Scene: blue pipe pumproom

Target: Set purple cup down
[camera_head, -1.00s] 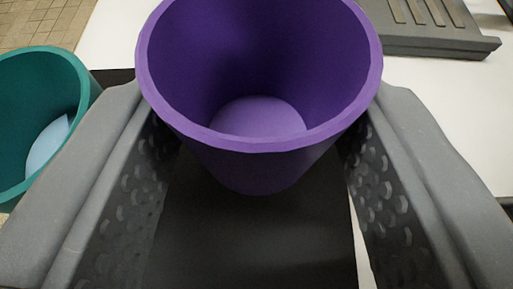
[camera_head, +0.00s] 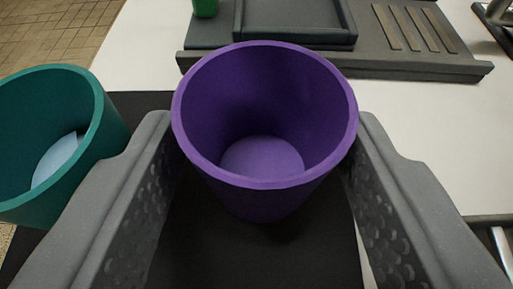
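The purple cup (camera_head: 265,200) stands upright on a black mat (camera_head: 325,245), with a shadow at its base. Its wide mouth faces my camera and it looks empty inside. My gripper (camera_head: 265,150) has one grey finger on each side of the cup, their tips close beside its walls. Whether the fingertips touch the walls is hard to see. The fingers look open, with the cup lying forward between the tips.
A teal cup (camera_head: 105,150) with something pale blue inside stands close at the left, beside my left finger. A dark grey tray (camera_head: 400,68) lies behind the purple cup, with a green object (camera_head: 205,8) on it. White table (camera_head: 430,130) is clear at the right.

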